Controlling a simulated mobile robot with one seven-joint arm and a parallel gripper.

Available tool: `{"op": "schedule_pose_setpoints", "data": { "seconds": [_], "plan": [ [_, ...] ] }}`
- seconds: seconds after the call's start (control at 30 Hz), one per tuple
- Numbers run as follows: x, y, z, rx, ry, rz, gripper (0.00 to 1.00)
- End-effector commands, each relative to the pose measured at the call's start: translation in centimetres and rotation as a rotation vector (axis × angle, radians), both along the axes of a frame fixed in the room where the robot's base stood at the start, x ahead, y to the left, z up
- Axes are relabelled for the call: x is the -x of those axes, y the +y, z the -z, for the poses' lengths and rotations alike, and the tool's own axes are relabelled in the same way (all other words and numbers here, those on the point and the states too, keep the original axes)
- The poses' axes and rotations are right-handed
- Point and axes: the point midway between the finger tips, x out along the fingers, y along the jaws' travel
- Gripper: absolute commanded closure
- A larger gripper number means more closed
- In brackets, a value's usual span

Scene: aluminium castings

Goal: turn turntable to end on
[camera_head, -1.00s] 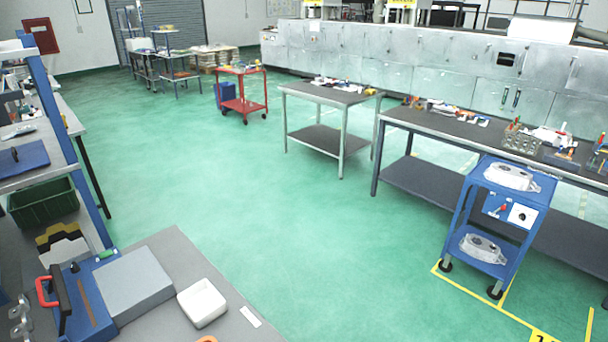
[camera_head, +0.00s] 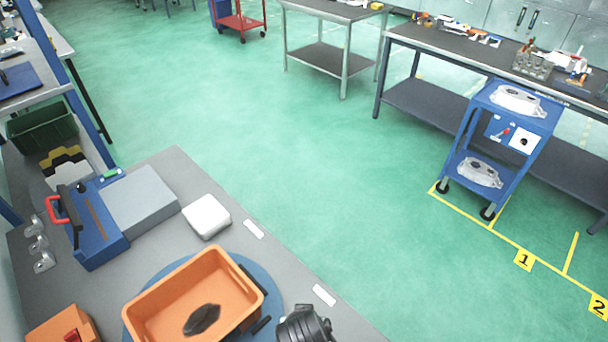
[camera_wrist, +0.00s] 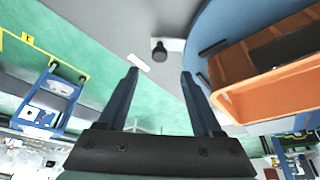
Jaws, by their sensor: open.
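The turntable (camera_head: 271,289) is a blue disc on the grey bench at the bottom of the head view. An orange crate (camera_head: 160,301) sits on it at a slant, with a dark piece (camera_head: 202,320) inside. Short black bars (camera_head: 262,325) show at the disc's edge. In the wrist view, the turntable (camera_wrist: 232,22) and crate (camera_wrist: 262,97) are at upper right. My gripper (camera_wrist: 160,75) is open and empty, its fingers apart and to the left of the crate. The disc's lower part is cut off in the head view.
A white box (camera_head: 207,216) and a blue fixture with a red handle (camera_head: 95,235) stand farther back on the bench (camera_head: 175,165). A smaller orange box (camera_head: 62,328) is at lower left. A black knob (camera_wrist: 159,50) shows beyond my fingers. Green floor lies right of the bench.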

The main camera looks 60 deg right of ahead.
Motion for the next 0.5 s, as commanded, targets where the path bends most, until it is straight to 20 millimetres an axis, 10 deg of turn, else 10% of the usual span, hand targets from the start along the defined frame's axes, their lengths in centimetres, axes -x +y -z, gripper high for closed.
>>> {"op": "schedule_pose_setpoints", "data": {
  "seconds": [0.5],
  "plan": [
    [0.8, 1.2, -3.4, 0.0, 0.001, 0.0, 0.33]
  ]
}}
